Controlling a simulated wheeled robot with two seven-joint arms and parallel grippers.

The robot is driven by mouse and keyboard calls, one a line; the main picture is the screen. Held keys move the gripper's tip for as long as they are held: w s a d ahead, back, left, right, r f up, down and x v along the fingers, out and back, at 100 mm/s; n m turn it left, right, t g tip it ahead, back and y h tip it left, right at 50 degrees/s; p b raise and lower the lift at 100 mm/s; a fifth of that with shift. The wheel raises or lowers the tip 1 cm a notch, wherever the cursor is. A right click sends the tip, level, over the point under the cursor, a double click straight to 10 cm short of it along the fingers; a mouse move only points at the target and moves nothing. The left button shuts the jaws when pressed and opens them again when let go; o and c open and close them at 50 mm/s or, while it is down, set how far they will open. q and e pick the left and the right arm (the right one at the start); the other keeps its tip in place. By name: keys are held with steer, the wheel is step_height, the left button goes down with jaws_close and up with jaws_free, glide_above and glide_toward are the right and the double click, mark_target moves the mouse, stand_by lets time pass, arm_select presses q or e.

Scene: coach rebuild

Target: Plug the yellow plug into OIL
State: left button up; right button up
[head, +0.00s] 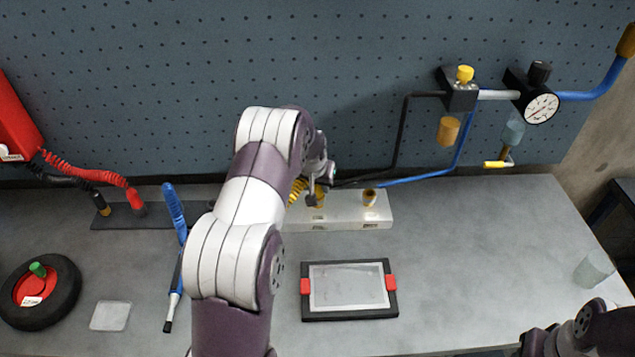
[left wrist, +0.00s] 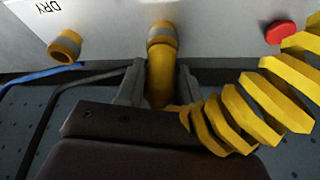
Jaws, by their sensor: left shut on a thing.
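My left gripper (head: 314,197) is at the pale metal box (head: 345,213) on the bench, with its arm across the middle of the head view. In the left wrist view the gripper (left wrist: 158,88) is shut on the yellow plug (left wrist: 161,72), whose coiled yellow hose (left wrist: 262,105) runs right. The plug lines up with a yellow-and-grey socket (left wrist: 162,35) and appears to meet it; I cannot tell how deep it sits. A second socket (left wrist: 65,47), under the label DRY, is empty. No OIL label is readable. Only part of my right arm shows, at the lower right.
A red button (left wrist: 280,33) is on the box. A black-framed tray (head: 349,315) lies in front of it. A blue-handled brush (head: 174,215) and a black wheel (head: 66,300) are at left. A clear cup (head: 594,268) stands at right.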

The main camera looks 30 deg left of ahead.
arm_select(q)
steer(key=shift+w, duration=0.15)
steer(key=o, duration=1.2)
steer(key=shift+r, duration=0.15)
steer(key=b+v, duration=0.3)
steer(key=v, duration=1)
steer(key=s+d+f+m+g, duration=0.1)
steer(key=s+d+f, duration=0.2)
steer(key=s+d, duration=0.4)
steer(key=s+d+f+m+g+h, duration=0.1)
steer(key=s+d, duration=0.7)
steer(key=s, duration=0.8)
steer(key=shift+d+f+m+g, duration=0.35)
steer(key=shift+f+m, duration=0.25)
steer(key=shift+f, duration=0.4)
